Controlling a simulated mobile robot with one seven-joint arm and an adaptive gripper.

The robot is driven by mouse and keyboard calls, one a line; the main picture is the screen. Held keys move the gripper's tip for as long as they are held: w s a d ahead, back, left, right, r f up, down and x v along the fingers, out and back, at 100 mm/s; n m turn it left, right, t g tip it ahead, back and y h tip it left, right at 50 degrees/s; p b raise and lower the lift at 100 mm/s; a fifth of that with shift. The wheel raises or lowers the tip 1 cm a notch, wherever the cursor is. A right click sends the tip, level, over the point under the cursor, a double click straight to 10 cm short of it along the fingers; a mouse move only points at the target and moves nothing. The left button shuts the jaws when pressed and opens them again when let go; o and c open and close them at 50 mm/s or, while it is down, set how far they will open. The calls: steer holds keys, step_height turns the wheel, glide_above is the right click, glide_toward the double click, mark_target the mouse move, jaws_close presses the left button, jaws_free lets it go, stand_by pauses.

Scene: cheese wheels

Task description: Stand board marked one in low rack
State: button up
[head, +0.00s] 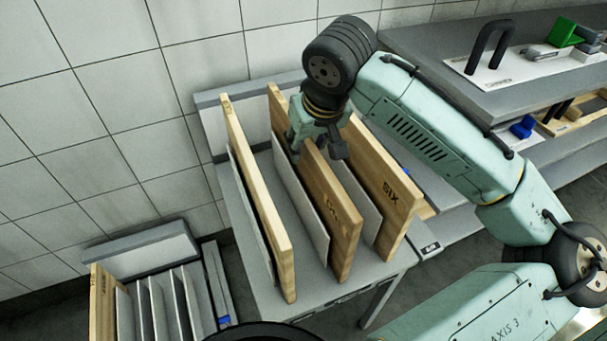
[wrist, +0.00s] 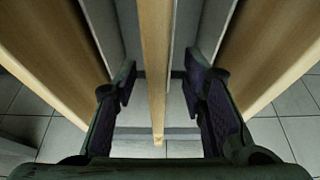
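The middle wooden board (head: 330,215) stands upright in the raised rack (head: 343,283); its dark lettering is hard to read but seems to say ONE. My gripper (head: 316,150) is at this board's upper edge. In the wrist view, my open gripper (wrist: 160,100) has one finger on each side of the middle board (wrist: 155,60), with a gap on both sides. The low rack (head: 205,275) stands on the floor at lower left, with a wooden board (head: 102,305) in its left end and several grey dividers.
A board marked SIX (head: 385,190) stands right of the middle board, and another wooden board (head: 262,205) stands left of it, both close to my fingers. A tiled wall (head: 100,90) is behind. A grey shelf (head: 440,60) with tools is at upper right.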

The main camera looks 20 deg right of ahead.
mark_target(304, 158)
steer(key=p+x, duration=0.1)
steer(key=x, duration=0.5)
steer(key=shift+d+f, duration=0.1)
steer(key=shift+f, duration=0.15)
steer(key=shift+c, duration=0.3)
jaws_close()
steer(key=shift+r, duration=0.1)
stand_by(0.5)
